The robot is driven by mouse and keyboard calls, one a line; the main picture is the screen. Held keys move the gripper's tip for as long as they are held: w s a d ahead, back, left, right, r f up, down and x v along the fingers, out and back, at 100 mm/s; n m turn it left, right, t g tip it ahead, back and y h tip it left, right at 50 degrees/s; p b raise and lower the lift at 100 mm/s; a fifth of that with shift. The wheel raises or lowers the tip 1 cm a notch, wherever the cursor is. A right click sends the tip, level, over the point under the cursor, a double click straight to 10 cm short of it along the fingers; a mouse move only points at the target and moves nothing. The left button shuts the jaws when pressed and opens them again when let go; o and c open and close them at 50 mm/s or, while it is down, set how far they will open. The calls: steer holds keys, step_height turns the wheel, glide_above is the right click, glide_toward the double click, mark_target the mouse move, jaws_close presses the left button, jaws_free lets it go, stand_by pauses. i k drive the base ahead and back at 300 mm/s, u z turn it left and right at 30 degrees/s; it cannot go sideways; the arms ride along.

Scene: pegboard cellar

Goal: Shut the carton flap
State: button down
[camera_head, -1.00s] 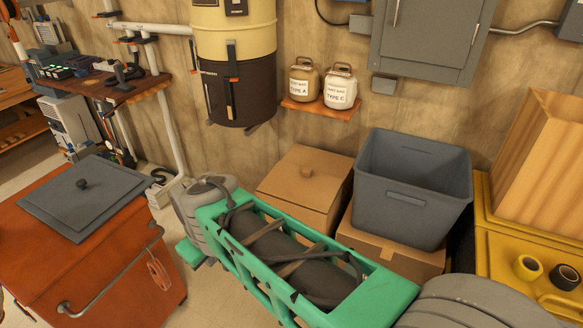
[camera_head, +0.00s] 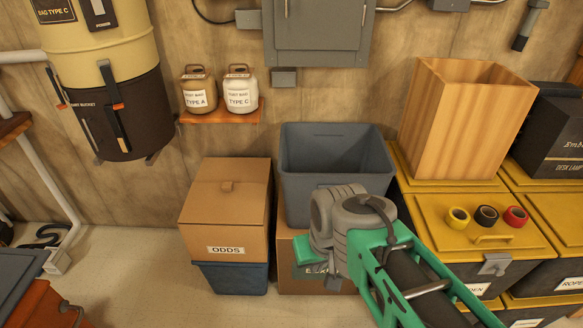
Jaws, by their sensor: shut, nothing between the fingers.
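A brown carton (camera_head: 227,225) labelled ODDS stands at the centre left of the head view, on top of a blue bin (camera_head: 233,278). Its top flap (camera_head: 229,203) has a small tab and lies over the opening. It looks down or nearly down; from this angle I cannot tell whether it is fully flush. My green and grey arm reaches in from the lower right, to the right of the carton and apart from it in the picture.
A grey open bin (camera_head: 335,160) stands right of the carton on another brown box (camera_head: 290,262), partly behind my arm. Yellow-lidded crates (camera_head: 455,205) stand on the right, with tape rolls on top. A shelf (camera_head: 222,117) with two jugs hangs above. Floor left of the carton is clear.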

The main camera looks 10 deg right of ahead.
mark_target(225, 203)
steer(key=z, duration=0.2)
steer(key=i, duration=1.25)
steer(key=u, duration=2.1)
